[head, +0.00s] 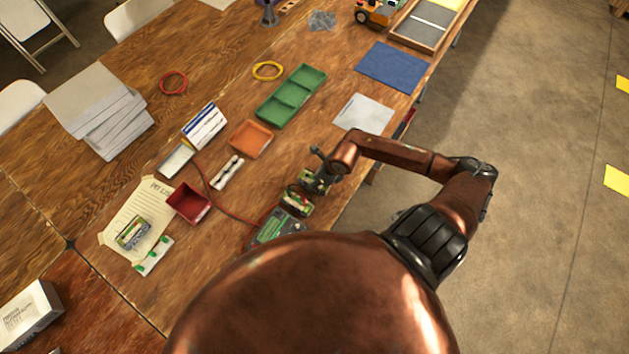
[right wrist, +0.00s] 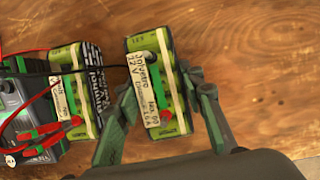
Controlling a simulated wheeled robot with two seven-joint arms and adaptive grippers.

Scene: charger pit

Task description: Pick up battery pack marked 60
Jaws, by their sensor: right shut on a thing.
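My right gripper (right wrist: 160,115) is shut on a green battery pack (right wrist: 150,70) with a white label, one finger on each side. The small label print seems to include 12 V and 60. In the head view my right gripper (head: 318,176) is over the front part of the table and partly covers this pack. A second green pack (right wrist: 70,80) lies to its left, close to the charger, and also shows in the head view (head: 297,203). A third pack (head: 133,232) lies on a paper sheet at the left. My left gripper is not in view.
A charger (head: 280,228) with red and black leads (right wrist: 35,90) is left of the second pack in the wrist view. A red tray (head: 188,203), orange tray (head: 250,138) and green tray (head: 291,95) stand on the table. Bare wood lies right of the held pack.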

